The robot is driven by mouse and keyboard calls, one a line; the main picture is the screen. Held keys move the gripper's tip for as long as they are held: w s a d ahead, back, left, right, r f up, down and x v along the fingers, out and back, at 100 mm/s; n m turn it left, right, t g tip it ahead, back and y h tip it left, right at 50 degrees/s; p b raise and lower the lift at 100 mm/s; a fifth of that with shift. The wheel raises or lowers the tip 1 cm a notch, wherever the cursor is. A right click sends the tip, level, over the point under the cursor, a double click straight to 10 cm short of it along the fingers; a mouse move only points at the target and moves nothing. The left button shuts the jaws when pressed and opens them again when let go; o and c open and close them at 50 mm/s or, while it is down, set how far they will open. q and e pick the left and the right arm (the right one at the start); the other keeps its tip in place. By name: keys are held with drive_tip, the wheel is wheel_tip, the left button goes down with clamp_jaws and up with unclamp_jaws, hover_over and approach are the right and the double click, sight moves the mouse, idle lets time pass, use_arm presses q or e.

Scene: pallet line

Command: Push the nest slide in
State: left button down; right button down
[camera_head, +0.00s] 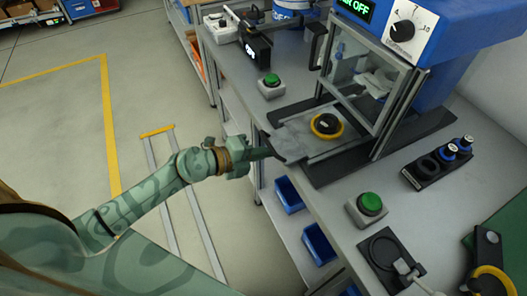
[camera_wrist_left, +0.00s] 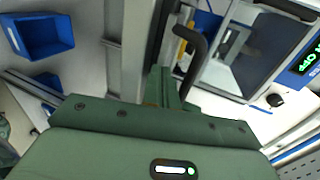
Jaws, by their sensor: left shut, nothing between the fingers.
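The nest slide (camera_head: 294,137) is a grey plate on a dark base, drawn out of the blue press toward the bench's front edge. In the left wrist view the green fingers (camera_wrist_left: 170,88) are together, close to a black curved bar (camera_wrist_left: 192,48). My right gripper is not in view.
The press (camera_head: 452,45) has a clear guard (camera_head: 365,75) behind the slide. Green buttons (camera_head: 271,80) (camera_head: 370,204) stand on both sides of it. A black holder (camera_head: 428,172) with blue-topped pieces is at right. Blue bins (camera_head: 288,195) hang below the bench edge.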

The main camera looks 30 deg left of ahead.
sight(286, 145)
use_arm(q)
drive_tip(key=shift+w, duration=0.1)
drive_tip(key=w+d+p, duration=0.1)
drive_tip(key=w, duration=0.1)
drive_tip(key=w+d+p, duration=0.1)
drive_tip(key=d, duration=0.1)
drive_tip(key=shift+w+r, duration=0.1)
drive_tip(key=shift+w, duration=0.25)
